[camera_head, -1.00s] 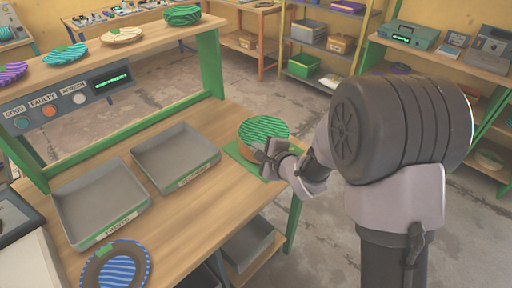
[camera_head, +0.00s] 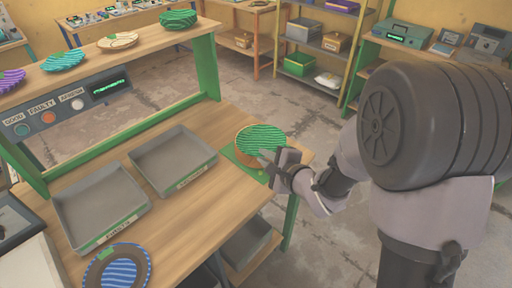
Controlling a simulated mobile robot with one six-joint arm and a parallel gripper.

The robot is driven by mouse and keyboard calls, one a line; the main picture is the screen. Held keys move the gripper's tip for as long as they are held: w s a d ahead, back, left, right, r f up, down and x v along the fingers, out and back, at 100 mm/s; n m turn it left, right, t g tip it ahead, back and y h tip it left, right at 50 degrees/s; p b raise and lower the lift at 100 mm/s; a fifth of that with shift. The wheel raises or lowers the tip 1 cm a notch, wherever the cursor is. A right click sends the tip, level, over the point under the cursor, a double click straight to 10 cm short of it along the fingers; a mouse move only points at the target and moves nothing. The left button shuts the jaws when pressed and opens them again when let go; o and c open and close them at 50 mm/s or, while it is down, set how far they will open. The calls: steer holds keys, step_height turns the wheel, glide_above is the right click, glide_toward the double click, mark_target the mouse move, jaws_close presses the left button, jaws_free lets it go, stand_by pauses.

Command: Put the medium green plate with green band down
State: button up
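The green plate (camera_head: 260,137) has a wavy green striped top and a brown side edge. It is over the green mat (camera_head: 235,158) at the right end of the workbench, looking nearly level. I cannot tell whether its underside touches the mat. My gripper (camera_head: 272,158) is at the plate's near right edge and appears shut on it. The fingertips are small and partly hidden against the plate.
Two grey trays, one in the middle (camera_head: 204,153) and one at left (camera_head: 140,199), stand on the workbench. A blue striped plate (camera_head: 118,268) lies at the front. Several plates, including a green stack (camera_head: 178,18), line the upper shelf. A button panel (camera_head: 60,108) is below it.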

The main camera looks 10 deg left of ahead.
steer(key=s+d+r+n+h, duration=0.2)
steer(key=s+d+r+h, duration=0.1)
steer(key=d+r, duration=0.3)
steer(key=s+d+r+n+h, duration=0.2)
steer(key=s+d+r+h, duration=0.15)
steer(key=d, duration=0.45)
steer(key=s+r+n+g, duration=0.2)
steer(key=s+n, duration=0.2)
steer(key=s, duration=0.6)
steer(key=s+a+r+n+g, duration=0.1)
steer(key=s+r+n+g, duration=0.1)
steer(key=s, duration=0.8)
steer(key=shift+s+r+n+g+y+p, duration=0.2)
steer(key=shift+n+g+y+p, duration=0.25)
steer(key=shift+n, duration=0.45)
